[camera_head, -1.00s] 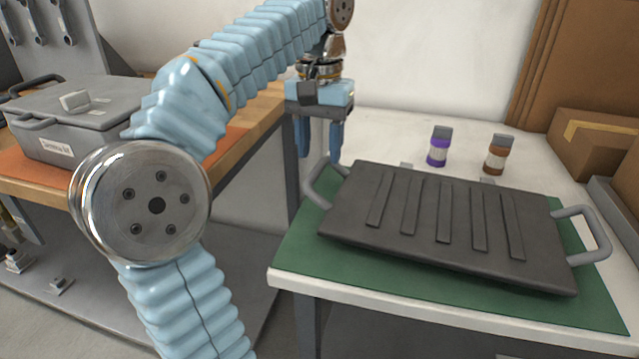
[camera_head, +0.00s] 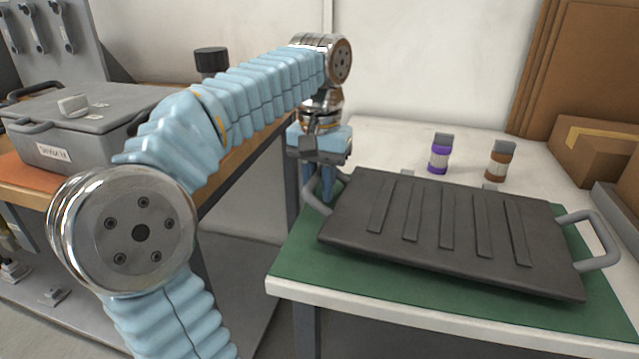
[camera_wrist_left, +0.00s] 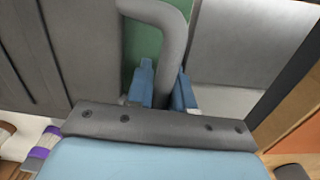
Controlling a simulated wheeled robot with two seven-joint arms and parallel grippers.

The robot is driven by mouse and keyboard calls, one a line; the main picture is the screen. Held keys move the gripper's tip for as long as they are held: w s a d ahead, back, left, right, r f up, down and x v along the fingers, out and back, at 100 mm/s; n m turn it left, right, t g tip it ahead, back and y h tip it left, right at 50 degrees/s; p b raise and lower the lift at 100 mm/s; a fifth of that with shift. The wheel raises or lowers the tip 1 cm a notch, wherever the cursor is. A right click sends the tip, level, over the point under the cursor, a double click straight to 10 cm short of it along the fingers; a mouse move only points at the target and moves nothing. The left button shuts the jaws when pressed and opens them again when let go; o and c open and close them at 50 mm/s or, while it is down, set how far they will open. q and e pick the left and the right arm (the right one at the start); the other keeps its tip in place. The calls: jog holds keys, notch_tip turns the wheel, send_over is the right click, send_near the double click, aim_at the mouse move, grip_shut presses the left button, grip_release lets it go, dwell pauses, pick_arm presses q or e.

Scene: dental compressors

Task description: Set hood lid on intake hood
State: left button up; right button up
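The dark grey slatted lid (camera_head: 445,232), with a grey bar handle at each end, lies on a green mat (camera_head: 345,268) on the right table. My left gripper (camera_head: 320,182) points down at the lid's left handle (camera_head: 316,196). In the left wrist view the fingers of my left gripper (camera_wrist_left: 163,88) stand apart, one on each side of the handle (camera_wrist_left: 172,38); a firm grip is not visible. I cannot pick out the intake hood for certain; a grey box (camera_head: 85,125) with a labelled front stands on the left bench. My right gripper is out of view.
A purple-banded jar (camera_head: 439,157) and a brown-banded jar (camera_head: 501,162) stand behind the lid. Cardboard boxes (camera_head: 590,150) are at the back right. A gap separates the wooden bench (camera_head: 230,150) from the white table (camera_head: 380,140).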

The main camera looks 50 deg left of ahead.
pick_arm(q)
grip_shut()
dwell(1.1)
